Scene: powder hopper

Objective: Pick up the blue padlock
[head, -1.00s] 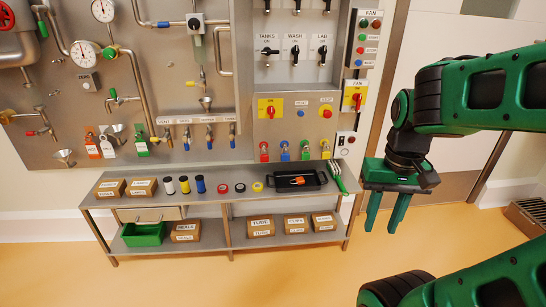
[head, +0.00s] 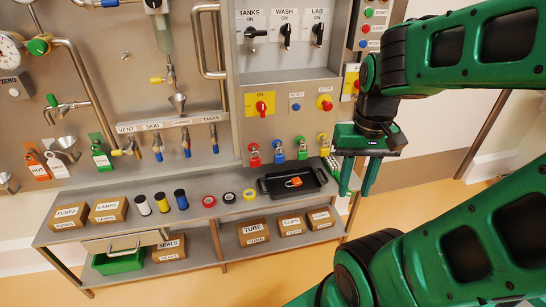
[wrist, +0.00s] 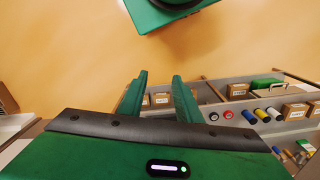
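The blue padlock (head: 278,155) hangs on the lower part of the grey panel, between a red padlock (head: 254,160) on its left and a green padlock (head: 301,153) on its right. A yellow padlock (head: 323,149) hangs at the right end of the row. My gripper (head: 356,190) points down to the right of the row, apart from all the padlocks. Its two green fingers are open with nothing between them. They also show apart in the wrist view (wrist: 158,85), where I cannot make out the blue padlock.
Below the padlocks, a steel bench (head: 150,228) holds a black tray (head: 264,188) with an orange item, tape rolls, spools and boxes. A green bin (head: 118,262) and more boxes sit on the lower shelf. Valves and switches stick out from the panel.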

